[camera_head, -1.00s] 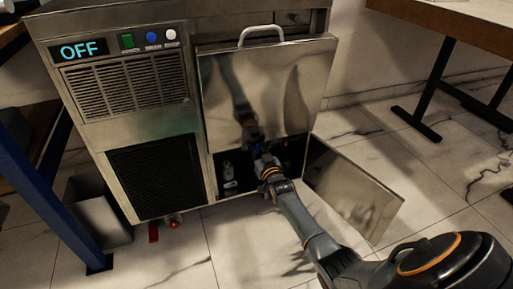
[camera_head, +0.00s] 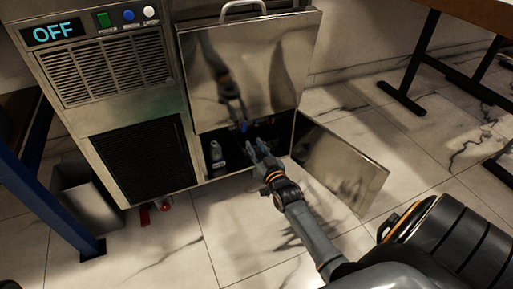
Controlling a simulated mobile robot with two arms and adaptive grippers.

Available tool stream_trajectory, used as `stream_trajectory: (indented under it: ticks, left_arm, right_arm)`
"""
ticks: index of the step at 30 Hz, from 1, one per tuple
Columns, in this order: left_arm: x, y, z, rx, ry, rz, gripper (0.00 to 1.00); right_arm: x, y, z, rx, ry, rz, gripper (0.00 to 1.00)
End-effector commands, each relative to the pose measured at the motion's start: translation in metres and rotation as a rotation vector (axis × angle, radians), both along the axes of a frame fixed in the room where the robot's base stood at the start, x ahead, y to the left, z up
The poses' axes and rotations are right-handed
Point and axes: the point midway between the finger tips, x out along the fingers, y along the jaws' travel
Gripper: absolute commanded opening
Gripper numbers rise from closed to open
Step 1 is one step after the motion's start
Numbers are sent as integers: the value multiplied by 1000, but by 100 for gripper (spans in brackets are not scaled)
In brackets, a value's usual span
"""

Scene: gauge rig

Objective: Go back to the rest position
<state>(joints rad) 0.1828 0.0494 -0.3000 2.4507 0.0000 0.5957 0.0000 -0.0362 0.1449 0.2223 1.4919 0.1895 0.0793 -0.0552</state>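My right gripper (camera_head: 257,150) is in front of the dark lower compartment (camera_head: 232,158) of the steel machine (camera_head: 160,95). Its fingers point at the opening and look spread, with nothing seen between them. A small blue part (camera_head: 243,127) shows just beyond the fingertips, inside the compartment. A small grey cylindrical item (camera_head: 217,154) stands at the left of the opening. The compartment's steel door (camera_head: 340,168) is swung open to the right, close to my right arm. My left gripper is not in view.
A red valve handle (camera_head: 145,217) is low at the front. A grey bin (camera_head: 88,205) and blue table leg (camera_head: 45,212) stand left. Tiled floor (camera_head: 230,235) is clear in front.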

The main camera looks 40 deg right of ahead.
Motion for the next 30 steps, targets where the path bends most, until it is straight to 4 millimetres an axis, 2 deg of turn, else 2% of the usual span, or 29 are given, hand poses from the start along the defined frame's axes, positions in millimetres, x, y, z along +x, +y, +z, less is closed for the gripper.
stream_trajectory:
  ticks: [3,20,23,25,29,30]
  left_arm:
    - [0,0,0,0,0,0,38]
    - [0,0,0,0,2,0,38]
    - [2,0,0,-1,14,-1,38]
    - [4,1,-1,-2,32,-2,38]
    - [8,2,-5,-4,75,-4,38]
    - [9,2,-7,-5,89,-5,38]
  right_arm:
    - [-5,1,0,0,0,0,25]
    - [-5,3,4,-3,-7,3,25]
    - [-5,17,26,-17,-55,28,25]
    - [-7,36,55,-36,-121,62,25]
    - [-23,88,132,-72,-305,152,25]
    - [-31,105,158,-79,-370,181,25]
